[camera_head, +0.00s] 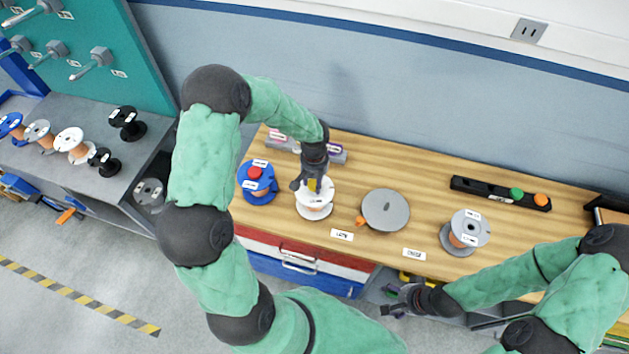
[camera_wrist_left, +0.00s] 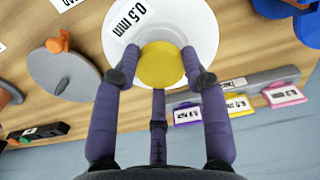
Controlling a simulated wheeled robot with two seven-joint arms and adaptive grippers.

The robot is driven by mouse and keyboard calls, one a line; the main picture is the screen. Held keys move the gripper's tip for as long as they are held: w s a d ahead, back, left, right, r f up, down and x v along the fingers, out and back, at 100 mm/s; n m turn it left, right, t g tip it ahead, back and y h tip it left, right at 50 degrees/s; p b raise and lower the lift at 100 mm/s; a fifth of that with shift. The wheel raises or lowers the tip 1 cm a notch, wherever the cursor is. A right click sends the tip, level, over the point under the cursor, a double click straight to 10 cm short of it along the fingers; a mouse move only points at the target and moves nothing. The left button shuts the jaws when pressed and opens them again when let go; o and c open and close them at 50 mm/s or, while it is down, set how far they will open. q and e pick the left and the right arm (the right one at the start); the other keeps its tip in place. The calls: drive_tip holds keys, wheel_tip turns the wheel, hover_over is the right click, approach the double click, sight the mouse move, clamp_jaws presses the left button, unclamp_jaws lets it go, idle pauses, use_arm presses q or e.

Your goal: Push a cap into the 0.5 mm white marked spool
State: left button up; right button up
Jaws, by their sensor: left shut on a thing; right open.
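The white spool (camera_head: 316,207) stands upright on the wooden bench; its white flange with a "0.5 mm" label shows in the left wrist view (camera_wrist_left: 188,22). My left gripper (camera_head: 311,186) is shut on a yellow cap (camera_wrist_left: 161,66), with fingers on both sides of it. The cap is over the middle of the white flange and hides the spool's hole. I cannot tell whether the cap touches the spool or sits partly in it. My right gripper (camera_head: 400,302) is open and empty in front of the bench, low at the right.
A blue spool with a red cap (camera_head: 255,172) stands close left of the white spool. A grey disc (camera_head: 386,211) with an orange part and a grey spool (camera_head: 466,230) stand to the right.

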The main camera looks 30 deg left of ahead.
use_arm(q)
drive_tip(key=shift+f, duration=0.1)
drive_tip(key=shift+f+b, duration=1)
drive_tip(key=shift+b, duration=0.1)
idle(0.5)
drive_tip(key=o, duration=1)
drive_tip(key=shift+r, duration=0.1)
wheel_tip(320, 180, up, 12)
drive_tip(key=shift+f, duration=0.1)
